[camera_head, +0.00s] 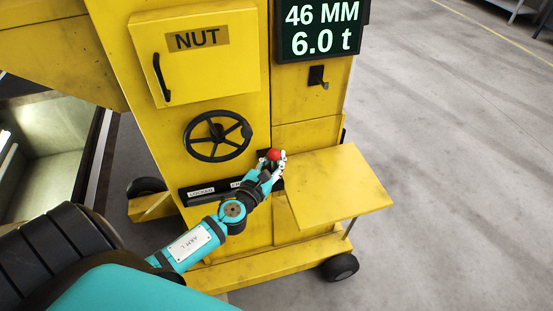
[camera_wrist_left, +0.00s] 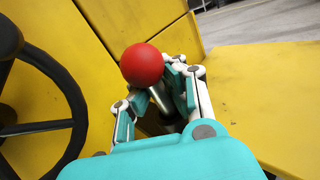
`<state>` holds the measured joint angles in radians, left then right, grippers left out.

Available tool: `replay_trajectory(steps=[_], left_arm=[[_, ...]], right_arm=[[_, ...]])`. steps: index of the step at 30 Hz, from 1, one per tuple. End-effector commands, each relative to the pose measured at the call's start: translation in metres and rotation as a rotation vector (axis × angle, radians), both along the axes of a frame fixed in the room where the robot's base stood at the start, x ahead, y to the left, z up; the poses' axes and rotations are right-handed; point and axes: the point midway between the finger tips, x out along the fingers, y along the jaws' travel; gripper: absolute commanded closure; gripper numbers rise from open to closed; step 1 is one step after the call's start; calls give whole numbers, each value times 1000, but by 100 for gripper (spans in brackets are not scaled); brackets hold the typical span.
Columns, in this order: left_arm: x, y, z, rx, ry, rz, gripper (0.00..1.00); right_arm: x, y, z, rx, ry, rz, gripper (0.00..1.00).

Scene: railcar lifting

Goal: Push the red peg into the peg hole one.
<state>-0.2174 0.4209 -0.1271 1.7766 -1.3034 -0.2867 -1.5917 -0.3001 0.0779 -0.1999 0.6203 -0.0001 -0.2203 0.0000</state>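The red peg (camera_head: 273,154) has a round red head and a metal shaft. It is at the front of the yellow machine, just right of the handwheel, and also shows in the left wrist view (camera_wrist_left: 142,65). My left gripper (camera_head: 272,166) is at the peg, with its fingers (camera_wrist_left: 162,90) closed around the shaft just below the red head. A dark part lies below the shaft between the fingers; I cannot tell whether the tip is in a hole. A dark strip (camera_head: 204,190) with labels, one reading LOCKED, runs left of the gripper, which partly hides it. My right gripper is out of view.
A black handwheel (camera_head: 217,136) is close to the left of the gripper. A yellow shelf (camera_head: 338,183) sticks out to its right. Above are a NUT door (camera_head: 198,65), a hook (camera_head: 317,76) and a display (camera_head: 320,29) reading 46 MM, 6.0 t. Open floor lies right.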

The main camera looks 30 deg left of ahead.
Motion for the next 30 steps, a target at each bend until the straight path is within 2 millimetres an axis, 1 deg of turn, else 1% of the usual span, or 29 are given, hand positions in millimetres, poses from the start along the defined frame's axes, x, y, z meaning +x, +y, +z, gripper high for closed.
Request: replay_trajectory(steps=[9,11,17,30], left_arm=[[0,0,-9,1,0,0,100],[0,0,-8,1,0,0,93],[-1,-1,-10,0,3,-3,67],[-2,-3,-14,-3,12,-7,66]], right_arm=[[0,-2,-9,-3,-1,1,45],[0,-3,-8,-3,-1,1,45],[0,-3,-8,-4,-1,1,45],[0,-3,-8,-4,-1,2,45]])
